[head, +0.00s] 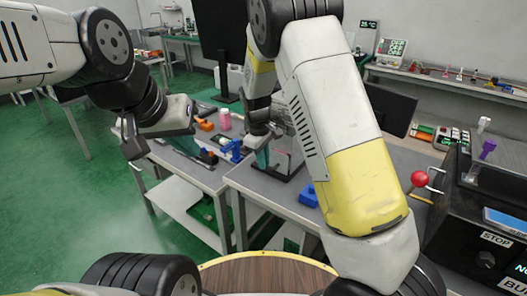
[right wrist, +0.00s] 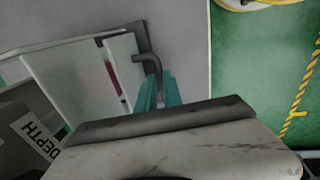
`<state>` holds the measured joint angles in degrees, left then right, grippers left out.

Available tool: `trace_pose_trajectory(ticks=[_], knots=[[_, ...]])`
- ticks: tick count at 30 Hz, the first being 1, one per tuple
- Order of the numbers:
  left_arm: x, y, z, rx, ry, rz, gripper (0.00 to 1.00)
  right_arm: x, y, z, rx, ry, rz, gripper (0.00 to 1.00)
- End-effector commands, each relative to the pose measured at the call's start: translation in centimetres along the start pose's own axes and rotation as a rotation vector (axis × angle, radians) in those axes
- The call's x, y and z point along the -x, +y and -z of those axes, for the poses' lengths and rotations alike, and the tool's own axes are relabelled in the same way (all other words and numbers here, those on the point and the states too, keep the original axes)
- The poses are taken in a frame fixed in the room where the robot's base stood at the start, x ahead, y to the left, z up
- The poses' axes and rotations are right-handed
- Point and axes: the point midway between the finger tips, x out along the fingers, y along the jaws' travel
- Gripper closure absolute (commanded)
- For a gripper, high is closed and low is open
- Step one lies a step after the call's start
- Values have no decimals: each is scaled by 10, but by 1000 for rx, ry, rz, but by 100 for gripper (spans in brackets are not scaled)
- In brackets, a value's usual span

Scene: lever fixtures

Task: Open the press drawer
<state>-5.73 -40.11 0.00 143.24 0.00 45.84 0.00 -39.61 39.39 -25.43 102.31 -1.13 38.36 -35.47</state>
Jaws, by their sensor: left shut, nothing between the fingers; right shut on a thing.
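My right gripper (head: 262,156) reaches down to a low fixture with clear panels (head: 284,160) on the grey table. In the right wrist view, its teal fingers (right wrist: 158,92) are shut on a dark bent handle (right wrist: 146,62) beside a pale box-like part (right wrist: 75,72), which seems to be the press drawer. How far the drawer is out cannot be told, as my gripper's body covers the lower part. My left gripper (head: 203,108) is shut and empty, apart from the fixture to its left; its fingertips are hard to make out.
A blue clamp-like part (head: 232,151) and a pink bottle (head: 224,119) stand left of the fixture. A blue block (head: 308,196) lies nearer me. A red-knobbed lever (head: 419,179) and a black STOP machine (head: 470,235) are at right. Green floor is open at left.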

Motion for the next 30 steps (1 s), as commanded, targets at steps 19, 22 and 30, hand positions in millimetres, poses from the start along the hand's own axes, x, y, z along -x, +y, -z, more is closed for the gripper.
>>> trace_pose_trajectory(ticks=[19, 22, 30], knots=[[0, 0, 0, 0, 0, 0, 100, 6, -24, 2, 4, 3, 0, 100], [0, 0, 0, 0, 0, 0, 100, 11, -53, 3, 6, 3, 2, 100], [0, 0, 0, 0, 0, 0, 100, 21, -114, 4, 4, 3, 0, 100]])
